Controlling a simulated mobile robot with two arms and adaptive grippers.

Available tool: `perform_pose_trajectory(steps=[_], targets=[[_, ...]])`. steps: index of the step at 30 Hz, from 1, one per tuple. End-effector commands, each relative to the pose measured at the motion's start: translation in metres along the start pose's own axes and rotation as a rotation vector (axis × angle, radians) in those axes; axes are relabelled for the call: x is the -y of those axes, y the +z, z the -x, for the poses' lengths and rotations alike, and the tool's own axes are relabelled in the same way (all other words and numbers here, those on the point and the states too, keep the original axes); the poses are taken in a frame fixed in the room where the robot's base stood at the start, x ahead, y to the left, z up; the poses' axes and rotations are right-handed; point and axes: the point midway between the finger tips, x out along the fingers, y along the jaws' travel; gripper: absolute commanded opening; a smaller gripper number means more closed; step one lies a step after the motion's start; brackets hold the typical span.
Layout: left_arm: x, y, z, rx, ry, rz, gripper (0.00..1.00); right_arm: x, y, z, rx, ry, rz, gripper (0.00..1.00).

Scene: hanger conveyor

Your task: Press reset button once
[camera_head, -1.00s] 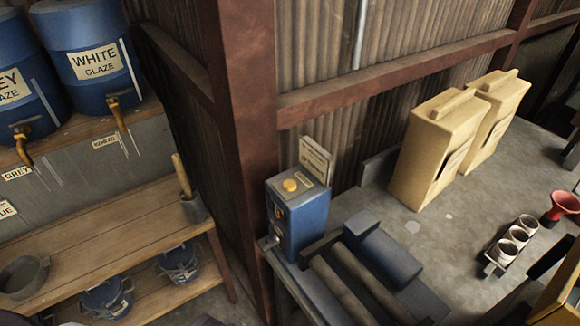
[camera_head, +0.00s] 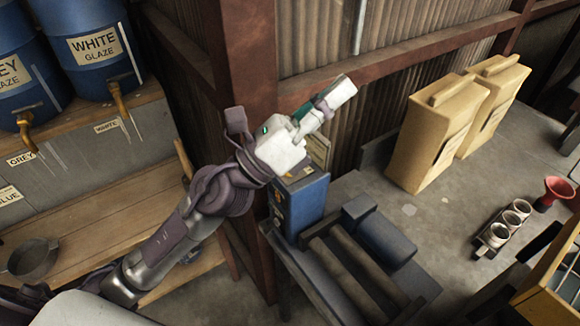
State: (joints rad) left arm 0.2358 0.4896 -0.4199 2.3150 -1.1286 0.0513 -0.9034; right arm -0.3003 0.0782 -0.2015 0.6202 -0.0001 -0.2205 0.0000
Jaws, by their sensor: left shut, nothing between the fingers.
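The blue control box (camera_head: 308,203) stands at the end of the bench, beside the rusty post. My left arm reaches in from the lower left, and its white wrist covers most of the box's top, hiding the yellow button there. My left gripper (camera_head: 342,92) extends up and right past the box, in front of the corrugated wall. It is shut and holds nothing. I cannot tell from this view whether any part of it touches the box. My right gripper is out of view.
The rusty post (camera_head: 248,75) and a horizontal beam (camera_head: 415,67) stand close behind the arm. A dark roller unit (camera_head: 375,240) is right of the box. Tan containers (camera_head: 425,140) and small cups (camera_head: 497,235) stand on the grey bench. A wooden shelf (camera_head: 120,205) is at left.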

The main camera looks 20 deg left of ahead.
Motion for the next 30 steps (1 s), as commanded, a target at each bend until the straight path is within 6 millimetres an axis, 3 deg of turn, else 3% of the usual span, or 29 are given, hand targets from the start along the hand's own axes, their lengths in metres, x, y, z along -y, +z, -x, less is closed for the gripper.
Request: perform_pose_trajectory(steps=[1,2,3,5,8,9,12,15,18,22,30], targets=[[0.029,-0.013,-0.011,-0.118,-0.174,-0.266,0.0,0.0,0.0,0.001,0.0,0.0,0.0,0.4],[0.041,-0.027,-0.012,-0.193,-0.274,-0.429,0.0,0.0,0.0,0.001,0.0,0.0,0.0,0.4],[0.05,-0.046,-0.009,-0.294,-0.401,-0.643,0.0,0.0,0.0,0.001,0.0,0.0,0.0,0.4],[0.047,-0.073,0.002,-0.452,-0.582,-0.963,0.0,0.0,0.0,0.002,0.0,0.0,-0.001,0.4],[0.002,-0.097,0.03,-0.749,-0.841,-1.449,0.0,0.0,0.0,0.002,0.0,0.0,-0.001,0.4],[-0.022,-0.096,0.041,-0.868,-0.921,-1.602,0.0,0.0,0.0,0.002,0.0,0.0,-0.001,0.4],[-0.07,-0.079,0.061,-1.114,-1.052,-1.851,0.0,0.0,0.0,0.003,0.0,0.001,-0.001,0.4],[-0.101,-0.056,0.074,-1.299,-1.122,-1.985,0.0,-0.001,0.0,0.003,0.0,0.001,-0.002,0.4],[-0.118,-0.039,0.082,-1.416,-1.159,-2.05,0.0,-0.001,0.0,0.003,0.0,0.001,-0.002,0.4],[-0.127,-0.03,0.086,-1.481,-1.178,-2.077,0.0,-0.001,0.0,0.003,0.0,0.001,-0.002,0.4],[-0.127,-0.03,0.086,-1.483,-1.178,-2.077,0.0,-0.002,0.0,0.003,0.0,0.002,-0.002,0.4]])
